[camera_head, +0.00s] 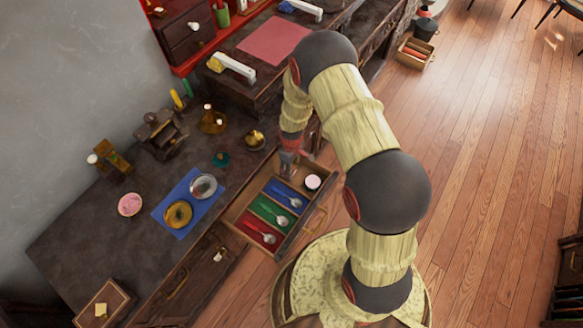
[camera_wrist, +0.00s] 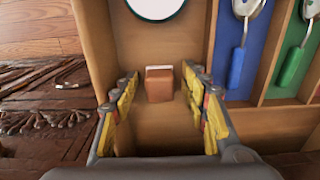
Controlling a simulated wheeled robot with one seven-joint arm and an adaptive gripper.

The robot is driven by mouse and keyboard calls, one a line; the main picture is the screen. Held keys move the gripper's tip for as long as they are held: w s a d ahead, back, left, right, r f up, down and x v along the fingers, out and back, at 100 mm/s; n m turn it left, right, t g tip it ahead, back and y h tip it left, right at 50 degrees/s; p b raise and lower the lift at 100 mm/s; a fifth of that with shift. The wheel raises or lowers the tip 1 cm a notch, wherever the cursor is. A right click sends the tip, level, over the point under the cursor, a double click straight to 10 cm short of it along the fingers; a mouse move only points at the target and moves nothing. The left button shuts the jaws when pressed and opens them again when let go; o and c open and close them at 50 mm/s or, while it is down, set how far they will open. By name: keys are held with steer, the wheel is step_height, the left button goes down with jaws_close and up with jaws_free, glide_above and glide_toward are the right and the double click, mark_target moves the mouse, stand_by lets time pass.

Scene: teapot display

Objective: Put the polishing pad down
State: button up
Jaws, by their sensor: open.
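The polishing pad appears to be the small brown block (camera_wrist: 159,86) with a pale strip along its far edge, in the wrist view. It seems to rest on the bare wooden floor of the drawer's end compartment (camera_wrist: 150,38). My gripper (camera_wrist: 160,80) is open, with one yellow-padded finger on each side of the block and gaps showing between. In the head view my gripper (camera_head: 288,165) reaches down into the far end of the open drawer (camera_head: 238,208), and I cannot make out the block there.
A round white-topped thing (camera_head: 312,182) shares the compartment. Spoons lie in the blue (camera_head: 282,194), green (camera_head: 270,211) and red (camera_head: 258,229) compartments beside it. The worktop (camera_head: 80,235) holds a blue mat (camera_head: 187,222) with two round pieces, a pink round thing (camera_head: 131,204) and several brass items.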

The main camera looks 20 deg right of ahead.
step_height(320, 180, up, 39)
steer(key=s+m+t+p, duration=0.3)
steer(key=p, duration=0.1)
steer(key=s+r+m+t, duration=0.2)
steer(key=s+r+m, duration=0.2)
steer(key=s+r, duration=1.2)
steer(key=s, duration=0.2)
steer(key=shift+s+t, duration=0.3)
steer(key=shift+s, duration=0.1)
steer(key=shift+o, duration=0.4)
